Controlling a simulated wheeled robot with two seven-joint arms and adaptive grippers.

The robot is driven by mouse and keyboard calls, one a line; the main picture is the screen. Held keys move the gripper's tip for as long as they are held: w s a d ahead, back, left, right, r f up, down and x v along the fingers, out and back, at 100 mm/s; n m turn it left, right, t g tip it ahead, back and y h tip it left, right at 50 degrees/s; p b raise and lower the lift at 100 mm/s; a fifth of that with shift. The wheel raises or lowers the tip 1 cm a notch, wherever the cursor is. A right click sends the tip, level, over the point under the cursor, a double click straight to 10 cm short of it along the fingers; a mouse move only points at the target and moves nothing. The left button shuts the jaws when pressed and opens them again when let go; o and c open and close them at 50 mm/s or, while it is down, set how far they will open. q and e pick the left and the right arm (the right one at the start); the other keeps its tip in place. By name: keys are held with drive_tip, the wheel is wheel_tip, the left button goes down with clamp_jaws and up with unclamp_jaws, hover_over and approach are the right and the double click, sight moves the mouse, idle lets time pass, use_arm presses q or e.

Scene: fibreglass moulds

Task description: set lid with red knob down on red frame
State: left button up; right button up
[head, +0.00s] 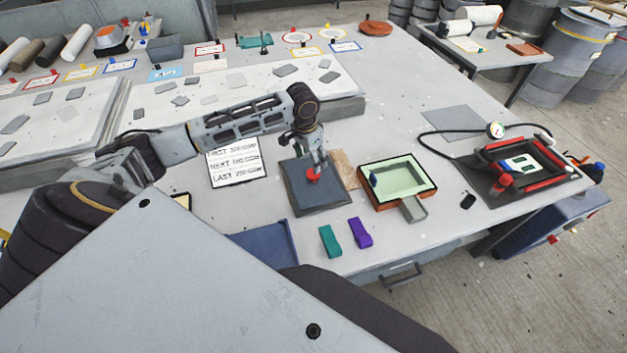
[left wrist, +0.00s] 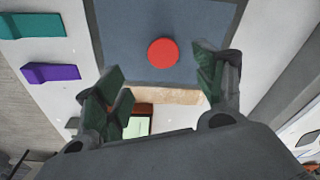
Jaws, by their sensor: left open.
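The lid is a flat dark blue-grey square (head: 325,197) with a round red knob (head: 313,175) at its middle, lying near the table's centre. It also fills the upper middle of the left wrist view (left wrist: 125,45). My left gripper (head: 316,160) is directly above the lid at the knob. In the left wrist view its green-padded fingers (left wrist: 160,87) are spread apart, with the knob showing between and beyond them; contact cannot be told. A red-brown frame (head: 378,200) with a dark rim and pale green inside stands just right of the lid. My right gripper is not in view.
A tan patch (head: 344,170) lies between lid and frame. A teal block (head: 330,241) and purple block (head: 360,232) lie in front. A written sheet (head: 236,168) lies left. A grey mat (head: 452,120) lies behind.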

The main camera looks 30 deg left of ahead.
use_arm(q)
hover_over(312, 175)
drive_tip(key=shift+f, duration=2.05)
drive_tip(key=shift+f, duration=0.1)
drive_tip(key=shift+w+a+f+p, duration=0.1)
drive_tip(key=shift+w+f+p, duration=0.05)
drive_tip(key=shift+f, duration=0.65)
drive_tip(key=shift+w+d+f+p, duration=0.1)
drive_tip(key=shift+w+f+p, duration=0.1)
drive_tip(key=shift+f, duration=0.65)
drive_tip(key=shift+w+a+f+p, duration=0.1)
drive_tip(key=shift+f+p, duration=0.05)
drive_tip(key=shift+f, duration=0.65)
drive_tip(key=shift+c, duration=0.3)
clamp_jaws()
drive_tip(key=shift+r, duration=0.1)
wheel_tip(312, 175, up, 10)
drive_tip(key=shift+b, duration=0.45)
